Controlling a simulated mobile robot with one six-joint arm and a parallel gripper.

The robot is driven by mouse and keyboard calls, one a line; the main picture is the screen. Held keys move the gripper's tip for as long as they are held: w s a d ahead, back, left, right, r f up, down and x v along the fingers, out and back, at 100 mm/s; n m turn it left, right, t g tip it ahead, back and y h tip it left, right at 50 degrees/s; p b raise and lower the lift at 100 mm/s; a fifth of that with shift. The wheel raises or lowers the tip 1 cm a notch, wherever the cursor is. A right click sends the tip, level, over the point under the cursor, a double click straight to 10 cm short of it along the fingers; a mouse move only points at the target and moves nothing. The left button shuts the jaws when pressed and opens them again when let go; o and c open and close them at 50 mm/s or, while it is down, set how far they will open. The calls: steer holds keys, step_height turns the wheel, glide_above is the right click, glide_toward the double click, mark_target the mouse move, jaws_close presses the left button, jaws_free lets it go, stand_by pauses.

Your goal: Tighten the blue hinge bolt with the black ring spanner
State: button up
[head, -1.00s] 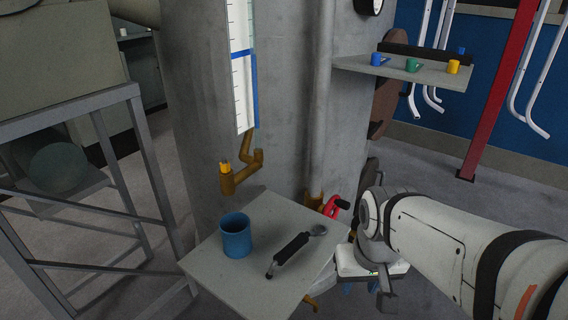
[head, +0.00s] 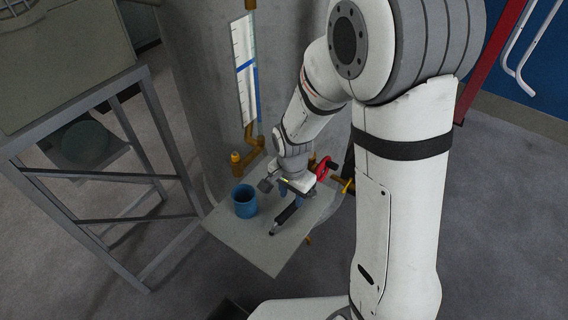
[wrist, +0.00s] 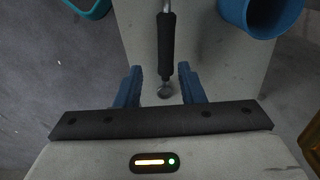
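The spanner (head: 284,217), with a black handle and bare metal ends, lies on a small grey table (head: 262,256). My gripper (head: 290,192) is low over the table at the spanner's far part. In the wrist view my gripper (wrist: 159,72) has its blue fingers apart, one on each side of the spanner's line. The black handle (wrist: 166,45) lies ahead of the fingertips, and a metal end shows between the fingers. Gaps show on both sides, so nothing is gripped. I cannot make out a blue hinge bolt in any current view.
A blue mug (head: 244,201) stands on the table left of the spanner; it also shows in the wrist view (wrist: 262,14). A red handwheel (head: 323,168) and brown pipes stand just behind my gripper. A grey metal frame (head: 95,175) stands at the left.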

mark_target(286, 211)
steer(key=shift+w+a+m+p, duration=0.1)
steer(key=shift+a+m+p, duration=0.3)
steer(key=shift+a+p, duration=0.2)
steer(key=shift+a+f, duration=0.1)
steer(key=shift+f, duration=0.05)
step_height(286, 211, down, 8)
steer(key=b, duration=0.5)
steer(key=shift+b, duration=0.35)
steer(key=shift+w, duration=0.1)
jaws_close()
steer(key=shift+r, duration=0.2)
steer(key=shift+r+p, duration=1.75)
steer(key=shift+r, duration=0.65)
